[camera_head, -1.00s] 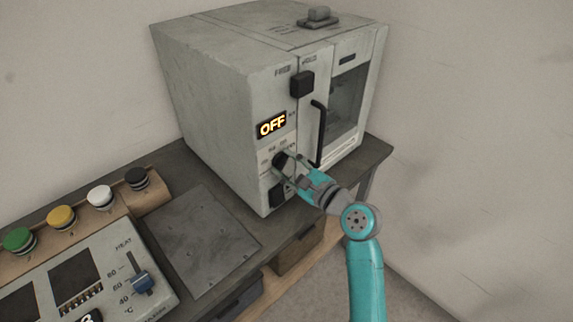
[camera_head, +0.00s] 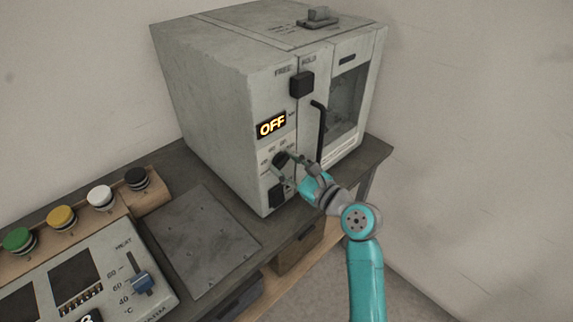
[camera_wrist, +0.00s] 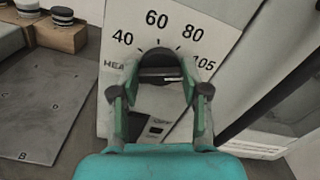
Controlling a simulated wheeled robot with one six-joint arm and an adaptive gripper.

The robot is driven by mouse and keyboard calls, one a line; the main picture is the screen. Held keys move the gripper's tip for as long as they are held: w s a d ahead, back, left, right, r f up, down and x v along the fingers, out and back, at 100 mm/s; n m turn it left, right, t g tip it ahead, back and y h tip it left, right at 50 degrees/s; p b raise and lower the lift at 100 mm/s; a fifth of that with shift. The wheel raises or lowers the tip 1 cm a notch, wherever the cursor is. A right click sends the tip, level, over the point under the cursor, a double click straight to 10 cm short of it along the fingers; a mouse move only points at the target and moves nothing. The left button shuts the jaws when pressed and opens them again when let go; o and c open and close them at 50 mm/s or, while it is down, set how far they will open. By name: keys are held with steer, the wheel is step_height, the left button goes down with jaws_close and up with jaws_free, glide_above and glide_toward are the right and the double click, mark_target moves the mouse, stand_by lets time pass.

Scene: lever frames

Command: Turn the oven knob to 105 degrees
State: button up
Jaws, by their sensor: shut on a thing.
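The oven (camera_head: 215,95) is a worn grey box on the bench, and its orange display (camera_head: 272,125) reads OFF. The dark round oven knob (camera_head: 281,158) is on the front panel below the display. In the wrist view the knob (camera_wrist: 158,62) sits under a dial (camera_wrist: 168,30) marked 40, 60, 80 and 105. My gripper (camera_head: 282,167) is at the knob. In the wrist view the gripper (camera_wrist: 158,78) has its green-edged fingers on the knob's left and right sides, shut on it. The knob's pointer cannot be made out clearly.
A black door handle (camera_head: 319,135) stands out right of the knob. Black square buttons sit above (camera_head: 302,84) and below the knob. A control panel with a blue slider (camera_head: 142,283) and coloured push buttons are at the left. A bare metal plate (camera_head: 203,240) lies between.

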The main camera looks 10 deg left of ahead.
steer(key=shift+f, duration=0.1)
steer(key=o, duration=1.1)
steer(key=shift+o, duration=0.2)
steer(key=v, duration=1.2)
